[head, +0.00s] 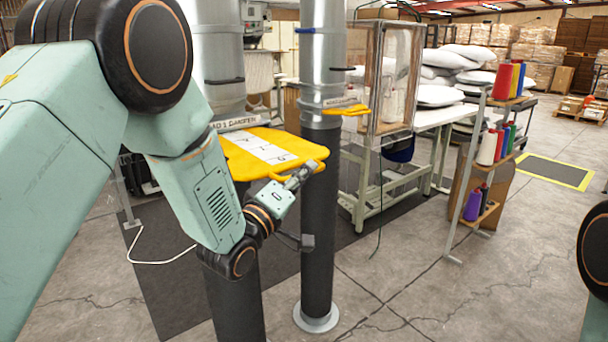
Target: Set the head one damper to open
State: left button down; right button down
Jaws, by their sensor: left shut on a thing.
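The head one damper is a flat yellow plate (303,148) with a white marked strip, sticking out of the near duct (222,75) under a label that reads as a "1 damper" sign (238,123). My left gripper (300,177) is at the plate's near right edge, shut on its yellow handle. The fingertips partly hide the handle, and the exact hold is too small to tell. My right gripper is out of view.
A second silver-and-black duct (322,60) with a smaller yellow damper (346,110) stands just right. Behind are a clear-sided cabinet (386,70), a white table with pillows and a rack of thread spools (487,147). Bare concrete floor lies at front right.

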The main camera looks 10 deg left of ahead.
pick_arm(q)
jog(key=c, duration=1.4)
grip_release()
jog(key=shift+s+d+r, duration=0.15)
jog(key=shift+s, duration=0.1)
jog(key=shift+w, duration=0.1)
jog(key=shift+s+a+f, duration=0.25)
jog(key=shift+s+a, duration=0.05)
jog(key=shift+s, duration=0.05)
jog(key=v, duration=1.1)
jog(key=shift+s, duration=0.15)
